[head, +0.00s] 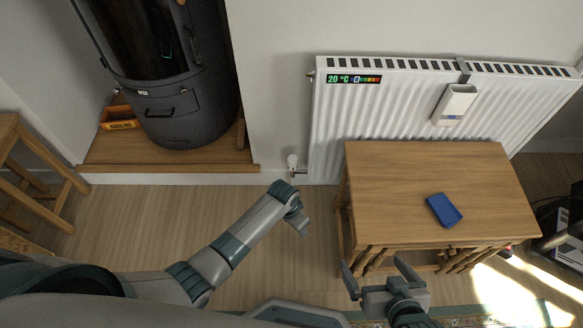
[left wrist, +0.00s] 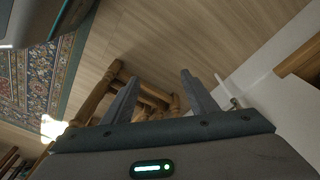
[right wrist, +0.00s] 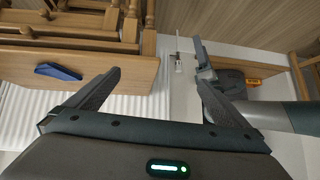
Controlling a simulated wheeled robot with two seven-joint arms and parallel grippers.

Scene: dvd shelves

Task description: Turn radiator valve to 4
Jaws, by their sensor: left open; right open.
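The white radiator valve (head: 292,161) stands upright low at the wall, just left of the white radiator (head: 318,150). The number it is set to is too small to read. It also shows small in the right wrist view (right wrist: 178,62). My left gripper (head: 300,222) is in front of the valve, apart from it. Its two fingers stand apart and empty in the left wrist view (left wrist: 158,78). My right gripper (head: 378,268) is open and empty, in front of the wooden table and well away from the valve.
A wooden table (head: 400,180) with a blue book (head: 443,210) stands before the radiator, right of the valve. A black stove (head: 185,105) stands on a wooden plinth at the left. A wooden stool (head: 40,150) is far left. The floor between the plinth and the table is clear.

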